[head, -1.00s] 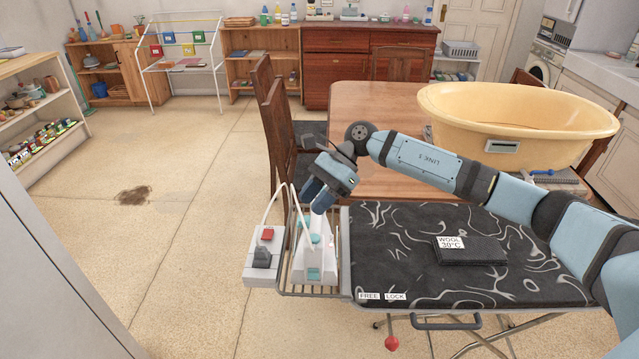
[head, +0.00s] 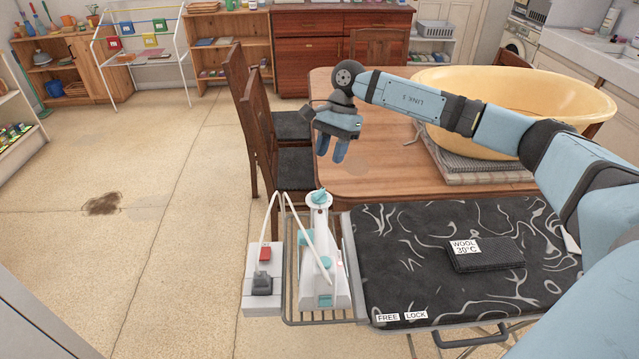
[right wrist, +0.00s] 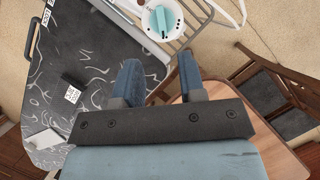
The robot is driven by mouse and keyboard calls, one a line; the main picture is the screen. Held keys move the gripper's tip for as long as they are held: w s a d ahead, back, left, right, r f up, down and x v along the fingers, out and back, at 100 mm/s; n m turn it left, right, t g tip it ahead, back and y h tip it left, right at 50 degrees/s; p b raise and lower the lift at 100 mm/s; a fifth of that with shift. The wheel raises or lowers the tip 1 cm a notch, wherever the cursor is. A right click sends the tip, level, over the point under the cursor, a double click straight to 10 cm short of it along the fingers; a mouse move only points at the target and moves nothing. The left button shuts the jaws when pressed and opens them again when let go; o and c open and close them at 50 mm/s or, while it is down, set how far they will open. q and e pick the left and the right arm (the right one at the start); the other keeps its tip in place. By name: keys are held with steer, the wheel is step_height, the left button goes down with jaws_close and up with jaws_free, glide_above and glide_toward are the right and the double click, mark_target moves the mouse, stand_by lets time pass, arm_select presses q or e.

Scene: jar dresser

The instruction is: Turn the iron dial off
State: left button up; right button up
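The iron (head: 321,255) stands upright on the wire rack at the left end of the ironing board. It is white with teal parts. Its teal dial (head: 318,197) is on the top end, and also shows in the right wrist view (right wrist: 161,21) on a round white face with small marks. My right gripper (head: 332,150) is above and behind the iron, over the table edge, apart from the dial. In the right wrist view its two blue fingers (right wrist: 160,72) are spread with nothing between them. My left gripper is not in view.
A white socket box (head: 262,280) with a plug and red switch sits left of the iron, joined by a white cord. The ironing board (head: 400,270) holds a dark folded cloth (head: 487,258) labelled wool. A yellow tub (head: 500,110) stands on the wooden table (head: 370,180).

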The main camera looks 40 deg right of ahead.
mark_target(320, 192)
steer(key=p+x, duration=0.1)
steer(key=x, duration=0.8)
steer(key=shift+w+a+f, duration=0.1)
steer(key=shift+f, duration=0.1)
jaws_close()
